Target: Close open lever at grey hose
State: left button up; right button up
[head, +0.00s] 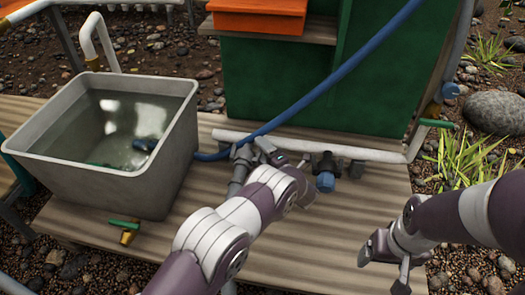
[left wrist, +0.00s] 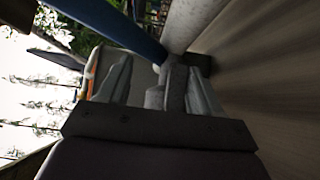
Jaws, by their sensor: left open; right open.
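My left gripper (head: 256,152) is open at the low white pipe (head: 310,146), near the end of the blue hose (head: 330,80). In the left wrist view a grey fitting (left wrist: 174,88) shows between its two open fingers; I cannot tell whether they touch it. A grey hose (head: 238,178) comes down from there and passes behind my left arm. No lever at the grey hose can be made out; the gripper and arm cover that spot. My right gripper (head: 384,254) is open and empty above the deck's front right.
A grey tub (head: 165,175) of water stands left on the wooden deck (head: 350,215). A brass valve with a green lever (head: 124,226) is in front of it. A blue-capped valve (head: 326,172) sits right of my left gripper. A green box (head: 275,85) stands behind.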

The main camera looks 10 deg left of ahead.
pick_arm(q)
jog(key=o, duration=0.6)
jog(key=d+r+p, duration=0.1)
jog(key=d+r, duration=0.1)
jog(key=s+d+r+p, duration=0.1)
jog(key=d+r, duration=0.1)
jog(key=d+r+p, duration=0.2)
jog(key=d+r, duration=0.1)
jog(key=shift+s, duration=0.25)
jog(key=s+d+r, duration=0.1)
jog(key=s+d+r+p, duration=0.1)
jog(key=d+r, duration=0.1)
jog(key=shift+d, duration=0.15)
jog(key=c, duration=0.6)
jog(key=shift+s+d+f, duration=0.1)
jog(key=shift+d+f, duration=0.25)
jog(key=shift+d, duration=0.15)
pick_arm(e)
notch_tip(320, 180, up, 7)
jog(key=shift+f, duration=0.1)
